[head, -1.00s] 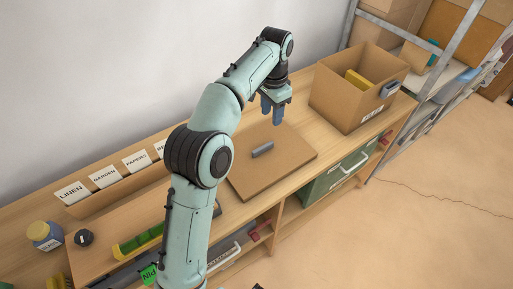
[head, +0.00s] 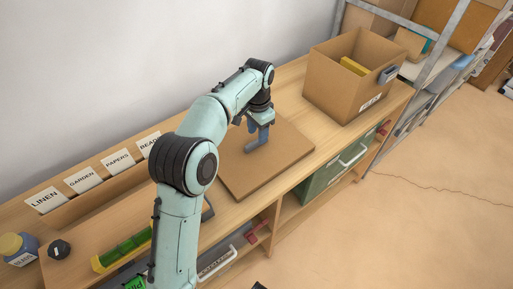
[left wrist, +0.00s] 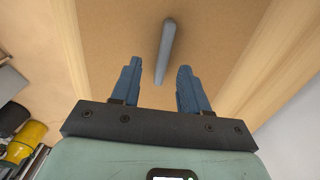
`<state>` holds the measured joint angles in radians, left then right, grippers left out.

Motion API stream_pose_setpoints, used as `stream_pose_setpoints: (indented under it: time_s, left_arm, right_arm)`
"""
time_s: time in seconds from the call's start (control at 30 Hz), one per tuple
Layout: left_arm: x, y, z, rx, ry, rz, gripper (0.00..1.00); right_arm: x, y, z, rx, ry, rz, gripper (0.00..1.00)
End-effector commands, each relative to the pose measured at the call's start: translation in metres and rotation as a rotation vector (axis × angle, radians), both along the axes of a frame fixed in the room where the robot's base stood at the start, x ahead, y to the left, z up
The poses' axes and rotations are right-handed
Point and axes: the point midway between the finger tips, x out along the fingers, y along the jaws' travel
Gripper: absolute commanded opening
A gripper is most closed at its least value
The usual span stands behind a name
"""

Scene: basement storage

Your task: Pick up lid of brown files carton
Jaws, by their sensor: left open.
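The lid (head: 268,174) is a flat brown square lying on the wooden bench, with a grey bar handle on top. The brown carton (head: 340,95) stands open on the bench to the right, with a white label on its front and something yellow inside. My left gripper (head: 258,142) is over the lid at the handle, partly hiding it in the head view. In the left wrist view the open blue fingers (left wrist: 158,70) point at the lid (left wrist: 215,40), with the handle (left wrist: 168,48) ahead, between the finger lines. I cannot tell whether they touch it. My right gripper is not in view.
A row of labelled cards (head: 85,180) stands along the back of the bench at left. A blue jar (head: 19,250) and a dark knob (head: 60,249) are at far left. A metal shelf (head: 440,50) stands at right.

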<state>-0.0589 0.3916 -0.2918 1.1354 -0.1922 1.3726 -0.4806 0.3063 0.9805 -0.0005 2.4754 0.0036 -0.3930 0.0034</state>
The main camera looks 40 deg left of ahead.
Motion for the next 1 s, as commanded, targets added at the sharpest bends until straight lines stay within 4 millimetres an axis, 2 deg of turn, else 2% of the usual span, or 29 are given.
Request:
stream_pose_setpoints:
  time_s: [0.03,0.2,0.5,0.53,0.6,0.67,1.0]
  left_arm:
    - [-0.001,0.003,-0.011,0.001,0.006,0.002,0.45]
    - [-0.001,0.004,-0.034,-0.001,0.004,0.000,0.45]
    - [0.000,0.004,-0.039,-0.001,0.001,0.000,0.45]
    - [0.000,0.004,-0.039,-0.001,0.001,0.000,0.41]
    - [0.000,0.004,-0.039,-0.001,0.001,0.000,0.19]
    - [0.000,0.004,-0.039,-0.001,0.001,0.000,0.00]
    - [0.000,0.004,-0.038,-0.001,0.000,0.000,0.00]
  right_arm:
    - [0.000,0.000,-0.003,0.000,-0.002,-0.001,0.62]
    - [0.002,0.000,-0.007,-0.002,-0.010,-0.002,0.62]
    - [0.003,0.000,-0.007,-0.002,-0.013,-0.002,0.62]
    - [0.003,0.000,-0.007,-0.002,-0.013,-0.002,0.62]
    - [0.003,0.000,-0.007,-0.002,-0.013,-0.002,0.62]
    - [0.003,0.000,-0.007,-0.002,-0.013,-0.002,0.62]
    - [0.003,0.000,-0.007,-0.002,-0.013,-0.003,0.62]
